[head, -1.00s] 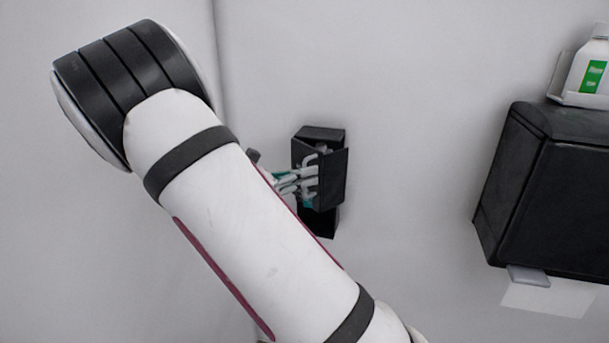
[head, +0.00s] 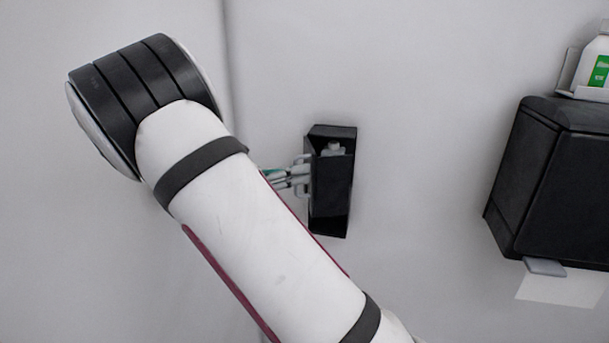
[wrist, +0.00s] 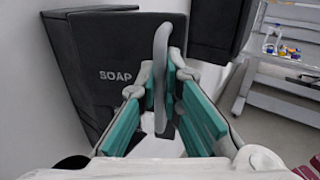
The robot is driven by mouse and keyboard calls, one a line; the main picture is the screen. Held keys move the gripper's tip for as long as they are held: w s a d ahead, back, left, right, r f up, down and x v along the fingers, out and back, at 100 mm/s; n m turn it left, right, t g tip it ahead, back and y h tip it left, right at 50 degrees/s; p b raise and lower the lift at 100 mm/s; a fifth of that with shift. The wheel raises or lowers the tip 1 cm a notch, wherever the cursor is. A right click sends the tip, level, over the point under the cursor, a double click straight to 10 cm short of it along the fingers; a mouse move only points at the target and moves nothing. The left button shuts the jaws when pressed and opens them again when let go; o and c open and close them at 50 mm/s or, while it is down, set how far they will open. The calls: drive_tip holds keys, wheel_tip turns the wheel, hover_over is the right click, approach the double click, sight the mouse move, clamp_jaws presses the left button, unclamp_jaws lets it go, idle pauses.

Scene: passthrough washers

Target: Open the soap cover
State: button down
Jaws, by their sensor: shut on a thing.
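The black soap dispenser (head: 333,185) is mounted on the wall in the middle of the head view. Its cover stands away from the body at the top, and a pale grey part shows in the gap. In the wrist view the cover (wrist: 112,55) is at the left, with "SOAP" printed on it. My gripper (head: 303,176) is at the dispenser's left side, partly hidden behind my arm. In the wrist view my gripper (wrist: 160,88) has its green-padded fingers on both sides of an upright grey handle (wrist: 161,60) and is shut on it. Where the handle joins the cover is not clear.
A black paper dispenser (head: 555,185) hangs on the right wall, with a white bottle (head: 598,62) in a holder above it. The wall between the dispensers is bare. A shelf rack (wrist: 285,50) stands at the right in the wrist view.

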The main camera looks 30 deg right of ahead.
drive_tip(key=shift+w+a, duration=0.5)
drive_tip(key=c, duration=2)
unclamp_jaws()
drive_tip(key=shift+r, duration=0.1)
